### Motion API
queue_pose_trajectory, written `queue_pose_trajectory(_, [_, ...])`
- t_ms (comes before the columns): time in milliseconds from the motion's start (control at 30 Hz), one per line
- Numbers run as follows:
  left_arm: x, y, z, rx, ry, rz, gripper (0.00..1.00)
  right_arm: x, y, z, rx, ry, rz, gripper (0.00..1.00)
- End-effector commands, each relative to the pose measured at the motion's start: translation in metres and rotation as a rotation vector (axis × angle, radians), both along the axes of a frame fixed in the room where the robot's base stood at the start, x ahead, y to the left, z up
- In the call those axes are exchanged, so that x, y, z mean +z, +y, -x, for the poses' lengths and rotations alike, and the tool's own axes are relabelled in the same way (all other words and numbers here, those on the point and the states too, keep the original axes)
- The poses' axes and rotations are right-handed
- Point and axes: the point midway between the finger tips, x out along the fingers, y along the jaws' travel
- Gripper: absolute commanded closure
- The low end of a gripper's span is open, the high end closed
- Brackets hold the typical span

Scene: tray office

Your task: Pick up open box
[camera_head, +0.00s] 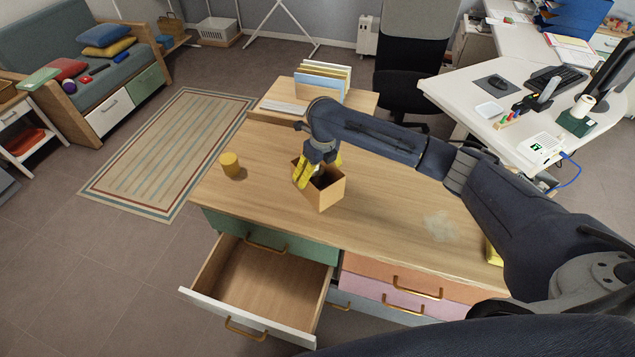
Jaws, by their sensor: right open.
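The open box (326,194) is a small brown cardboard box with its top open, standing on the wooden top of a drawer cabinet (388,226). My right gripper (306,180) has yellow fingers and points down at the box's left rear side. One finger shows outside the box wall, and the other seems to be over or inside the opening. The gripper is open; I cannot tell if the fingers touch the wall. The inside of the box is dark and partly hidden by the gripper. My left gripper is not in view.
A yellow cylinder (230,164) stands left of the box. An empty drawer (262,284) is pulled out at the front left. A file holder (322,78) stands behind on a wooden surface. A yellow object (493,253) sits at the right edge, partly behind my arm.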

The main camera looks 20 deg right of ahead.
Motion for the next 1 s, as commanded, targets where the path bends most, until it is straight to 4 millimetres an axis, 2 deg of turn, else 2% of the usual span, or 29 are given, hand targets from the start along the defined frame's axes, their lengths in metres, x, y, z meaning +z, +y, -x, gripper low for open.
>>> queue_pose_trajectory(167, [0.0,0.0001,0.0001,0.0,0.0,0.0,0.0,0.0,0.0001,-0.0001,0.0,0.0,0.0,0.0])
queue_pose_trajectory(667, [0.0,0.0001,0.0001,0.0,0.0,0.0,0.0,0.0008,0.0001,-0.0004,-0.001,-0.001,-0.001,0.57])
queue_pose_trajectory(1000, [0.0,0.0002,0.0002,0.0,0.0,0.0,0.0,0.0051,0.0004,-0.0012,-0.001,-0.003,-0.003,0.58])
